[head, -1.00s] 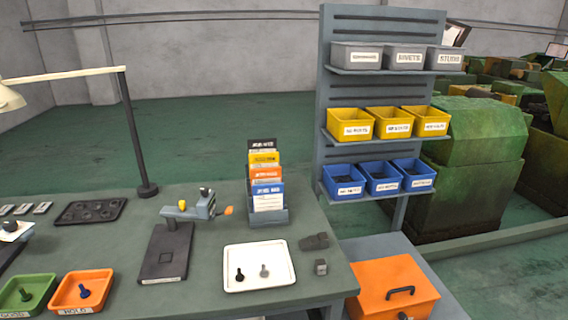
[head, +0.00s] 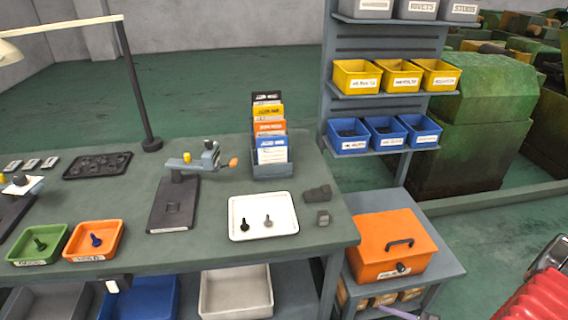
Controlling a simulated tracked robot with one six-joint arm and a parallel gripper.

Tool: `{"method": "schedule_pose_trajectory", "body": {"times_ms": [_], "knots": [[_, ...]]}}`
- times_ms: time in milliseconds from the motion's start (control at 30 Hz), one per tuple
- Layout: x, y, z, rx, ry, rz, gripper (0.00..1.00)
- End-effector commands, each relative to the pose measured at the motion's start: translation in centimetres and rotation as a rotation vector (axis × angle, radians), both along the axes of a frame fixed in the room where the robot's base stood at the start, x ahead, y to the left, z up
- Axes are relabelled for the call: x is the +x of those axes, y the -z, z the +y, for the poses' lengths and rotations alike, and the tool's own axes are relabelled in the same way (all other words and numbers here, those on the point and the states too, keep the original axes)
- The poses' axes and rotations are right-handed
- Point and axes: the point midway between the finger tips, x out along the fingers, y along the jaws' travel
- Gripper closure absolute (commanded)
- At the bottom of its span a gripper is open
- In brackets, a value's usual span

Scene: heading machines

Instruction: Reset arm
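My gripper does not show in the head view, so I cannot see what it holds or how it stands. The green-grey workbench (head: 215,195) fills the left and middle. A white tray (head: 247,233) on it holds a dark bolt (head: 244,224) and a greyer bolt (head: 268,221). A green tray (head: 22,258) and an orange tray (head: 78,254) each hold one bolt.
A card rack (head: 272,171) and a lamp post (head: 137,90) stand on the bench. To the right are a shelf rack with yellow bins (head: 400,84) and blue bins (head: 383,147), and an orange box (head: 390,264) on a side table. A red ribbed object (head: 535,300) is at lower right.

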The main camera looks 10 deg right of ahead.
Motion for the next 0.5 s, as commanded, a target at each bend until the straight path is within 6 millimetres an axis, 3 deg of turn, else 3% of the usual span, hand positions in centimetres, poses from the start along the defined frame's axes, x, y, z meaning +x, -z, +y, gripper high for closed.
{"method": "schedule_pose_trajectory", "body": {"times_ms": [500], "knots": [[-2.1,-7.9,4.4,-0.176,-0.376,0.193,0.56]]}}
